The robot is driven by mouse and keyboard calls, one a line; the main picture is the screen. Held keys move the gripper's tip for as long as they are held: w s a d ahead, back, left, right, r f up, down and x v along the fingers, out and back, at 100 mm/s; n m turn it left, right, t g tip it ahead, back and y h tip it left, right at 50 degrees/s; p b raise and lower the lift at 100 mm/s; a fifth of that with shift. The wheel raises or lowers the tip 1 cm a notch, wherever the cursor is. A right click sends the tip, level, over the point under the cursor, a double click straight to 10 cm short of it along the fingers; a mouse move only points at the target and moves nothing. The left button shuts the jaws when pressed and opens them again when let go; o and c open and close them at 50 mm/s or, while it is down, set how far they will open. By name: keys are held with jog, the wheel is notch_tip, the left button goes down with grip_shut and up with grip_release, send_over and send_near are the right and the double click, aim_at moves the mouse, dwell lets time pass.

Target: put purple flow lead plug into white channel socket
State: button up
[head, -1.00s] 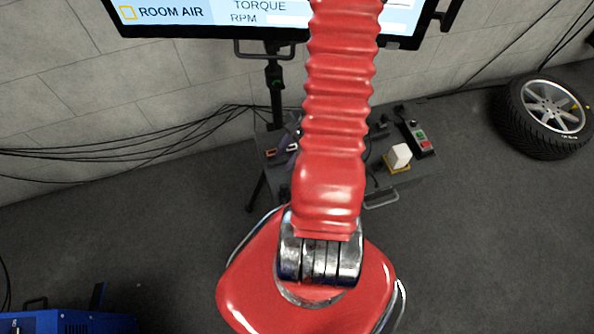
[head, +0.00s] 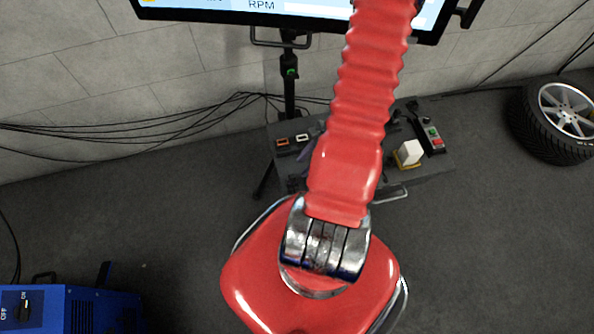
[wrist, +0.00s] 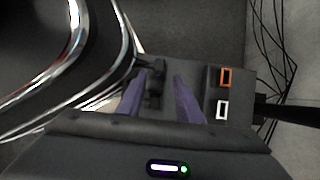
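The white channel socket (wrist: 222,110) is a white-rimmed rectangle on a dark block, beside a similar orange-rimmed socket (wrist: 226,76). The white socket also shows in the head view (head: 302,138), on the bench left of my arm. My gripper (wrist: 162,76) is over the bench, its two purple-grey fingers apart, left of both sockets in the wrist view. A dark object (wrist: 155,85) shows between the fingers, apparently beyond them on the bench. I cannot make out the purple flow lead plug. My red arm hides part of the bench in the head view.
A white block on a yellow base (head: 410,153) and a button box (head: 433,138) stand on the bench's right side. A screen (head: 300,18) on a stand is behind. Cables (head: 200,118) hang along the wall. A tyre (head: 555,120) lies right, a blue machine (head: 75,308) front left.

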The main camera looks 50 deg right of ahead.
aim_at(294, 175)
jog(key=shift+x, duration=4.1)
jog(key=shift+c, duration=0.4)
grip_shut()
jog(key=shift+d, duration=0.1)
jog(key=shift+r, duration=0.75)
jog(key=shift+r, duration=0.7)
jog(key=shift+r, duration=0.35)
jog(key=shift+r, duration=0.35)
jog(key=shift+r, duration=0.7)
